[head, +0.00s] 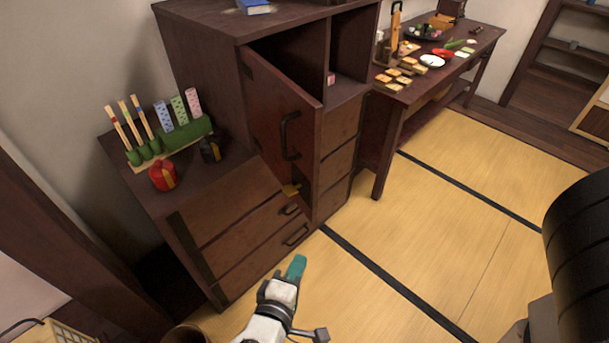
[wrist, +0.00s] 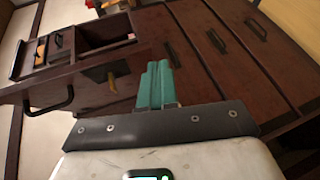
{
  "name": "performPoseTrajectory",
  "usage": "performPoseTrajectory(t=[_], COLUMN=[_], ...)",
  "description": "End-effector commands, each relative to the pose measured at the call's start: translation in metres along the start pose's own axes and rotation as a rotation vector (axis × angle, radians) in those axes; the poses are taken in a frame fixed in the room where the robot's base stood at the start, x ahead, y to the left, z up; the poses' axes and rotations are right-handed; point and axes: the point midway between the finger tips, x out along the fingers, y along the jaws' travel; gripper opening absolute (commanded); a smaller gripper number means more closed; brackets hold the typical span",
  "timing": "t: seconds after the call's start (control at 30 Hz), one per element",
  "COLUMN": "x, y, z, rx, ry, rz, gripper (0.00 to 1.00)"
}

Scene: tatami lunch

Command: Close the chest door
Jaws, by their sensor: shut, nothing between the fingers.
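The chest (head: 200,22) is dark brown wood and stands against the wall in the head view. Its door (head: 279,130) is hinged at the left and stands partly open, with a black handle (head: 286,136) on its front. The door also shows in the wrist view at the left (wrist: 75,75), with its handle (wrist: 50,105). My gripper (head: 297,266) has green fingers, shut and empty. It is in front of the lower drawers, below the door and apart from it. In the wrist view the shut fingers (wrist: 156,80) point toward the chest.
A low table (head: 395,92) with food stands at the right. The tatami floor (head: 430,215) is clear.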

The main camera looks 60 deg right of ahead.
Motion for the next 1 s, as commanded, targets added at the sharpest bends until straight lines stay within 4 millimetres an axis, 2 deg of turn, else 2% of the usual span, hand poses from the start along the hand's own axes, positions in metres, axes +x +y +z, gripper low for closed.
performPoseTrajectory(t=[0.03,0.13,0.3,0.4,0.57,1.0], x=[-0.016,-0.037,-0.059,-0.061,-0.047,0.033], y=[0.029,0.055,0.075,0.079,0.083,0.107], z=[-0.007,-0.018,-0.028,-0.030,-0.031,-0.040], rx=[-0.006,-0.012,-0.015,-0.014,-0.013,-0.014], ry=[0.023,0.062,0.105,0.113,0.111,0.110], rz=[0.057,0.161,0.263,0.284,0.286,0.284], gripper=[0.00,0.00,0.00,0.00,0.00,0.00])
